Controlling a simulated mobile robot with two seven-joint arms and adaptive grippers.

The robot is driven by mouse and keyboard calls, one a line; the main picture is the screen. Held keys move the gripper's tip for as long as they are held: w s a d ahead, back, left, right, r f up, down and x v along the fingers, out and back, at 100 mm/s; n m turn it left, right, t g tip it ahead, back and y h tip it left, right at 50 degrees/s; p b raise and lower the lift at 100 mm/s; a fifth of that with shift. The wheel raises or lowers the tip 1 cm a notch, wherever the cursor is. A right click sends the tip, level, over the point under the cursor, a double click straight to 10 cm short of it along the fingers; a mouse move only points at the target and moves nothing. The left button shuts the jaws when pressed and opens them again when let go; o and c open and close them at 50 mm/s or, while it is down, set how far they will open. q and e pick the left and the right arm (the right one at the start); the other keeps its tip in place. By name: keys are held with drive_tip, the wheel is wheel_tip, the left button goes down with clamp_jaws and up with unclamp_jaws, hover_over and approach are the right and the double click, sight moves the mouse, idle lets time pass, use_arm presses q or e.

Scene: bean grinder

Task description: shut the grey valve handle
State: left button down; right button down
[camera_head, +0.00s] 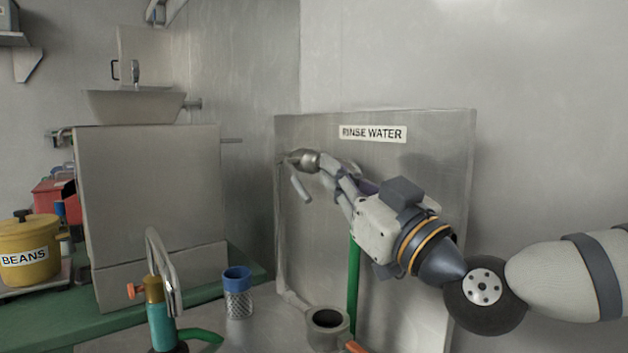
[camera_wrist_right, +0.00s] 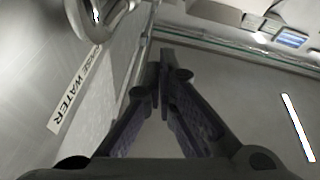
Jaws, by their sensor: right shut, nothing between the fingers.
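The grey valve (camera_head: 305,159) sticks out from the upper left of the panel labelled RINSE WATER. Its grey handle (camera_head: 300,188) slants down and slightly right below the valve body. My right gripper (camera_head: 328,171) is at the valve's right side, with its fingertips close to the valve body. I cannot tell whether they touch it. In the right wrist view, the fingers (camera_wrist_right: 165,58) are together and empty, and a rounded grey metal part (camera_wrist_right: 103,14) shows at the top left. My left gripper is not in view.
The rinse water panel (camera_head: 425,175) stands behind my right arm, with a green hose (camera_head: 353,285) running down it. Below are a blue-rimmed cup (camera_head: 238,292), a grey round holder (camera_head: 328,325) and a tap (camera_head: 160,300). A large grey box (camera_head: 150,200) stands at the left.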

sight(304, 191)
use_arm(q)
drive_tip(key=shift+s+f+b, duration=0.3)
use_arm(e)
drive_tip(key=w+a+f, duration=0.1)
drive_tip(key=w+a, duration=0.2)
drive_tip(key=w, duration=0.2)
drive_tip(key=shift+w+f, duration=0.3)
drive_tip(key=shift+f, duration=0.1)
